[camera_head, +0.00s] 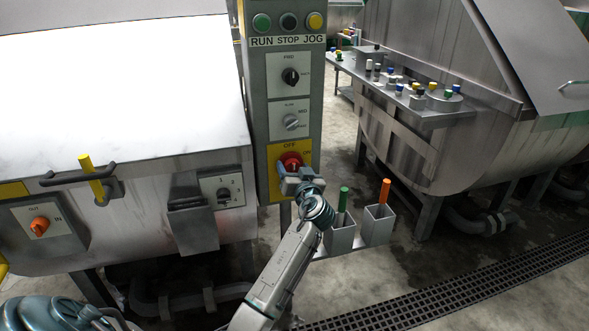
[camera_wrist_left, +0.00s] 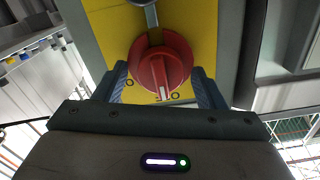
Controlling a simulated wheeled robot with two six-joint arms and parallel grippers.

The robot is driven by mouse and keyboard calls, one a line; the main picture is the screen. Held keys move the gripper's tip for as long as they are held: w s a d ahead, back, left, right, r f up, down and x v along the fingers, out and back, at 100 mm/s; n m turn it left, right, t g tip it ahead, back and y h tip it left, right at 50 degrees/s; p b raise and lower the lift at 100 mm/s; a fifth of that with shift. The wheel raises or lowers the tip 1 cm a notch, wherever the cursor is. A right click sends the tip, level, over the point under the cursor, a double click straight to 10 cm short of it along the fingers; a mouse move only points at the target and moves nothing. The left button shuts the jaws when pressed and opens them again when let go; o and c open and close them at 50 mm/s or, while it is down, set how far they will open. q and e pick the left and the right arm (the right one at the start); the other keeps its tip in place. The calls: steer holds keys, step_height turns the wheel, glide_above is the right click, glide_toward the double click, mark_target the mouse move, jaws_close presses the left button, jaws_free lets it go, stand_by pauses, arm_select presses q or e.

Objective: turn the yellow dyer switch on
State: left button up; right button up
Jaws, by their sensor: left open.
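The yellow dyer switch is a red rotary knob (camera_head: 291,160) on a yellow plate (camera_head: 276,182) low on the grey-green control post. The plate reads OFF above the knob and ON to its right. My left gripper (camera_head: 298,178) is right at the knob, partly covering its lower side. In the left wrist view, the red knob (camera_wrist_left: 160,66) sits between the two blue-grey fingers of my left gripper (camera_wrist_left: 163,85), with gaps on both sides. The knob's white mark faces the picture's lower edge. My right gripper is not in view.
The post also carries a black knob (camera_head: 291,76), a grey knob (camera_head: 291,122) and RUN, STOP and JOG buttons above. Two grey holders with a green-handled tool (camera_head: 343,197) and an orange-handled tool (camera_head: 384,190) stand just right of my arm. Steel drum machines flank the post.

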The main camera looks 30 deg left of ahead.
arm_select(q)
steer(key=c, duration=1)
